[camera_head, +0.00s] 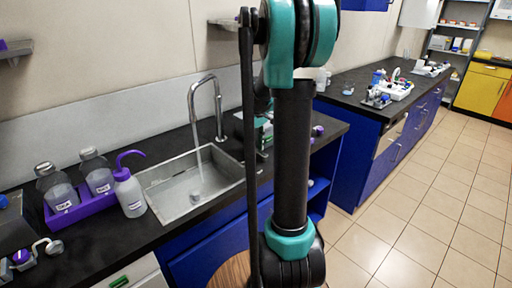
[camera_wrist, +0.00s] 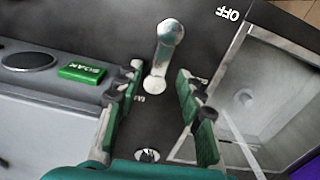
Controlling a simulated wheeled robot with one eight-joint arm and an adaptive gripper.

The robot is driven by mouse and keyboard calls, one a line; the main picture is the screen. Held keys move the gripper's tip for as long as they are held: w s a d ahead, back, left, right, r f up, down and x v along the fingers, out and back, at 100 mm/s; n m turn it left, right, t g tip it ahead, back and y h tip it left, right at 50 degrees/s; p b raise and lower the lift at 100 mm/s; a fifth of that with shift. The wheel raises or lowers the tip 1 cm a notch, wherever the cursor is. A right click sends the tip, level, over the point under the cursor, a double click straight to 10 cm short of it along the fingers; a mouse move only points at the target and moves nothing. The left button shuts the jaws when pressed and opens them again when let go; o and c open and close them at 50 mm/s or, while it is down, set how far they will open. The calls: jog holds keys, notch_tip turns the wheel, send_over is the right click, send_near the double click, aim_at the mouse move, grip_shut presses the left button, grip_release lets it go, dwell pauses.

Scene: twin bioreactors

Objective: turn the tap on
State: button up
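The sink (camera_head: 165,210) is set in the black counter, with a curved chrome tap spout (camera_head: 205,80) at its back. A pale stream of water (camera_head: 200,165) runs from the spout into the basin. In the wrist view, a chrome lever handle (camera_wrist: 164,55) stands on the counter beside the sink (camera_wrist: 262,75). My gripper (camera_wrist: 160,80) is open, its green-padded fingers on either side of the lever's near end, with a visible gap on both sides. "OFF" is printed beyond the lever to the right. In the head view my arm hides most of the gripper and the lever.
A purple rack (camera_head: 85,205) with bottles and a purple-capped wash bottle (camera_head: 130,195) stand left of the sink. In the wrist view, a grey device with a green "SOAK" label (camera_wrist: 82,72) lies left of the gripper. Tiled floor is clear at right.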

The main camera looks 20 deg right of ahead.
aim_at(256, 150)
notch_tip(256, 150, up, 12)
dwell(0.6)
jog(key=c, duration=0.4)
jog(key=m, duration=0.2)
jog(key=shift+a+f+m+h, duration=0.15)
jog(key=shift+f+m+h, duration=0.15)
grip_shut()
jog(key=f+m+h, duration=0.1)
jog(key=f+m, duration=0.2)
jog(key=m, duration=0.2)
jog(key=w+d+f+m+t+h, duration=0.1)
jog(key=f+m, duration=0.3)
jog(key=m, duration=0.1)
jog(key=d+f+m+h, duration=0.1)
jog(key=f+m, duration=0.3)
jog(key=m, duration=0.2)
jog(key=shift+w+f, duration=0.15)
jog(key=shift+f, duration=0.1)
